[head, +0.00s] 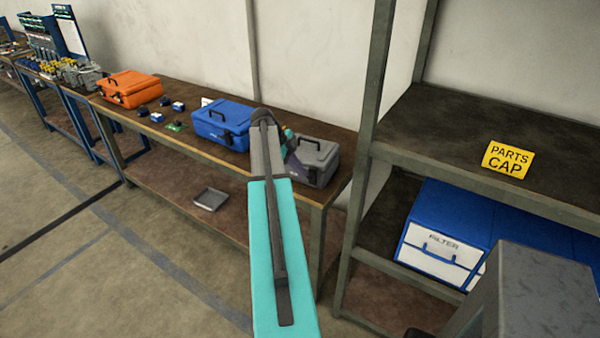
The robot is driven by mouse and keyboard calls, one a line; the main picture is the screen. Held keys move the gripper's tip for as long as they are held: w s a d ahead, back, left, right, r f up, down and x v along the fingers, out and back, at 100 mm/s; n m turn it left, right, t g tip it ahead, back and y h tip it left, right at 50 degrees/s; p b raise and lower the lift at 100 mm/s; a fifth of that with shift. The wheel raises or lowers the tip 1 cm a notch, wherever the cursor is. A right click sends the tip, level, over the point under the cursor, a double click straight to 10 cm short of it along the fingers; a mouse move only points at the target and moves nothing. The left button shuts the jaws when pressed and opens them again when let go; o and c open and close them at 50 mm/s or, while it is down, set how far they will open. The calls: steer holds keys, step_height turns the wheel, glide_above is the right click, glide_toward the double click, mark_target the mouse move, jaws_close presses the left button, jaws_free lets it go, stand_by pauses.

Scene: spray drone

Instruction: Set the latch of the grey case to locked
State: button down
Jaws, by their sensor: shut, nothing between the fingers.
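The grey case (320,157) stands shut on the wooden bench, near its right end, with a dark handle on its lid. My teal and grey arm reaches forward to it from the bottom of the head view. My gripper (298,174) is small and dark at the case's left front, and partly hidden by my arm. It is shut and holds nothing. I cannot tell whether it touches the case. The latch of the grey case cannot be made out, so its setting cannot be told.
A blue case (222,125) stands left of the grey case, and an orange case (130,88) farther left. Small parts (157,117) lie between them. A metal shelf rack (355,170) with a yellow sign (508,160) and blue filter boxes (440,250) stands close at right.

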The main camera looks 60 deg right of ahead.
steer(key=shift+r, duration=0.15)
steer(key=shift+a, duration=0.1)
stand_by(0.3)
steer(key=a+b+v, duration=0.2)
steer(key=b+v, duration=0.1)
steer(key=v, duration=0.8)
steer(key=shift+s+a, duration=0.15)
steer(key=shift+a, duration=0.15)
stand_by(0.3)
stand_by(0.3)
